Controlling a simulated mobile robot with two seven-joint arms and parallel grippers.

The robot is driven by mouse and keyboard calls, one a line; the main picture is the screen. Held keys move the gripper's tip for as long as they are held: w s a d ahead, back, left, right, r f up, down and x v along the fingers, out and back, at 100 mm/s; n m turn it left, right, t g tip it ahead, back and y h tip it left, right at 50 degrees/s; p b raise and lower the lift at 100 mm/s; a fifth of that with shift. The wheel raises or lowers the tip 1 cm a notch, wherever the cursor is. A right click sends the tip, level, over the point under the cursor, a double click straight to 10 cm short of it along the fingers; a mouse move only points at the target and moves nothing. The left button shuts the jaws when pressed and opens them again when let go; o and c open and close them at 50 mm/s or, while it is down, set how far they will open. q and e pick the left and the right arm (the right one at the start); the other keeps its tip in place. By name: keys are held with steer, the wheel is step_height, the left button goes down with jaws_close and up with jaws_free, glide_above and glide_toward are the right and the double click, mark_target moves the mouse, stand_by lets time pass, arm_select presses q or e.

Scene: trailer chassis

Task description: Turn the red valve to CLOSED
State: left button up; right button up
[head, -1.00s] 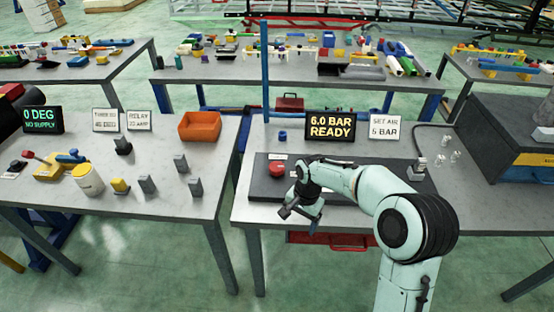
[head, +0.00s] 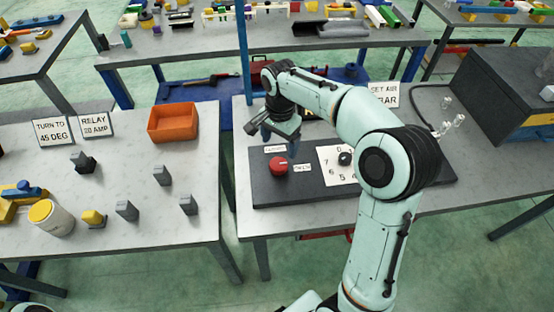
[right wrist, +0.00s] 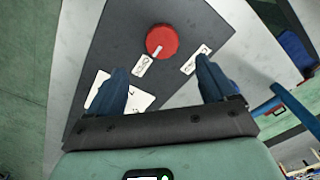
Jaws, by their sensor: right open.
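The red valve (head: 278,166) is a round knob on the dark panel (head: 262,190) on the right bench. It also shows in the right wrist view (right wrist: 161,38), where its white mark points toward the OPEN label (right wrist: 143,66). The CLOSED label (head: 274,149) lies behind the valve, and the OPEN label (head: 303,168) lies to its right. My right gripper (head: 260,132) is open and empty, above the panel's back edge behind the valve and apart from it. In the right wrist view its fingers (right wrist: 161,66) stand wide, with the valve beyond them. My left gripper is not in view.
A numbered dial card (head: 338,166) with a black knob sits right of the valve. My right arm partly covers the panel and display. A SET AIR sign (head: 384,94) stands behind. An orange bin (head: 173,122) and several small blocks are on the left bench.

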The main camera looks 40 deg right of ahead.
mark_target(278, 163)
steer(key=f, duration=0.9)
steer(key=shift+w+f+b, duration=0.2)
steer(key=shift+f+b, duration=0.15)
steer(key=shift+f, duration=0.05)
steer(key=c, duration=1.1)
